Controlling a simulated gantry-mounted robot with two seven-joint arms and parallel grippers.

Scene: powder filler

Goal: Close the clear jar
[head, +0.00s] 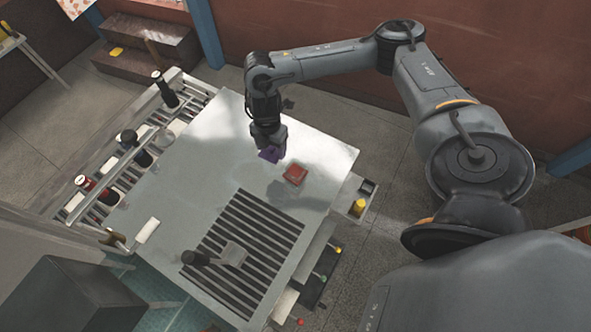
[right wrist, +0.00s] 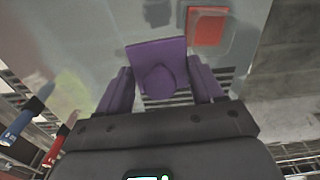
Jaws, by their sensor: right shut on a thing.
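My right gripper (head: 269,147) is shut on a purple square lid (head: 270,155), above the grey tabletop. In the right wrist view the same lid (right wrist: 143,52) shows as a flat plate with a round knob, between the two fingers of the gripper (right wrist: 161,76). A small red square thing (head: 295,174) stands on the table just right of the lid and nearer the camera. It also shows in the right wrist view (right wrist: 207,26), beyond the lid, with a pale rim. I cannot tell whether it is the clear jar with red contents. My left gripper is out of view.
A slatted grate (head: 245,240) with a dark-handled scraper (head: 215,257) lies at the table's near part. Bottles and tools stand along a rack (head: 125,165) on the left. Small bins (head: 357,203) hang at the right edge. The tabletop left of the lid is clear.

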